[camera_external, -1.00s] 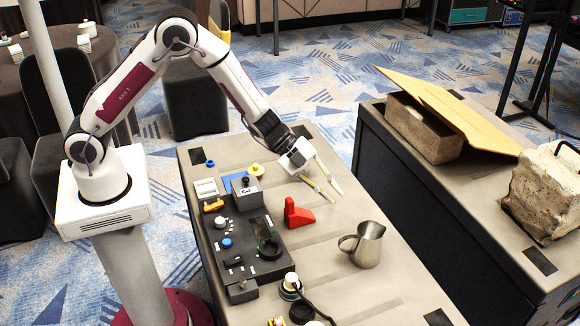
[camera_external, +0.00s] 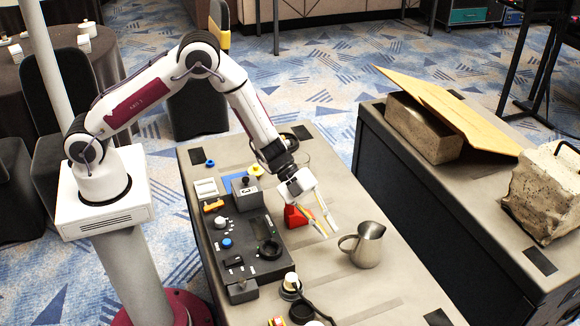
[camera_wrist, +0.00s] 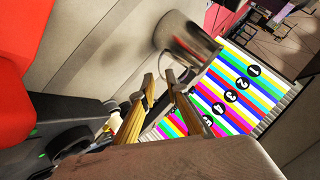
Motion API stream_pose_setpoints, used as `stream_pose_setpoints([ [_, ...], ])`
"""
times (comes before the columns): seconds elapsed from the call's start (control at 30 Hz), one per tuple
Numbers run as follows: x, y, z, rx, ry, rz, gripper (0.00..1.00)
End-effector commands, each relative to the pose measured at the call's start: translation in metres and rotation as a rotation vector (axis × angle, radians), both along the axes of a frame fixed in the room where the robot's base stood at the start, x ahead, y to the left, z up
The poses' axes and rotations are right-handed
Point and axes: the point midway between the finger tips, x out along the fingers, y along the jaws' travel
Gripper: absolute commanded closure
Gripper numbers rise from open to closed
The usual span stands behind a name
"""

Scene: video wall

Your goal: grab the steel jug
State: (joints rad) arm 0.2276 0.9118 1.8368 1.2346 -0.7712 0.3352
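The steel jug (camera_external: 369,247) stands upright on the grey table, with its handle facing left towards my gripper. In the wrist view the jug (camera_wrist: 188,42) shows at top centre, beyond the fingertips, with its handle near them. My gripper (camera_external: 328,229) is to the left of the jug and a little behind it in the external view, apart from it. Its two yellowish fingers are spread with a gap between them, and they also show in the wrist view (camera_wrist: 163,84). Nothing is between the fingers.
A red block (camera_external: 296,214) stands close behind my gripper. A dark control panel (camera_external: 250,244) with knobs and several small items lies along the table's left side. A second table at right holds stone blocks (camera_external: 424,128) and a board. The table right of the jug is clear.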

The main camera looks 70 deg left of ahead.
Motion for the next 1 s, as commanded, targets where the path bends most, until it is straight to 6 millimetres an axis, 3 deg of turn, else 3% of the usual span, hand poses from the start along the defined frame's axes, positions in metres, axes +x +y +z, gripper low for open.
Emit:
stream_pose_setpoints([
  [0.3,0.007,-0.016,-0.012,0.0,-0.001,-0.001,0.86],
  [0.77,0.008,-0.019,-0.015,0.0,0.001,-0.001,0.86],
  [1.0,0.015,-0.036,-0.028,0.001,0.0,-0.001,0.86],
])
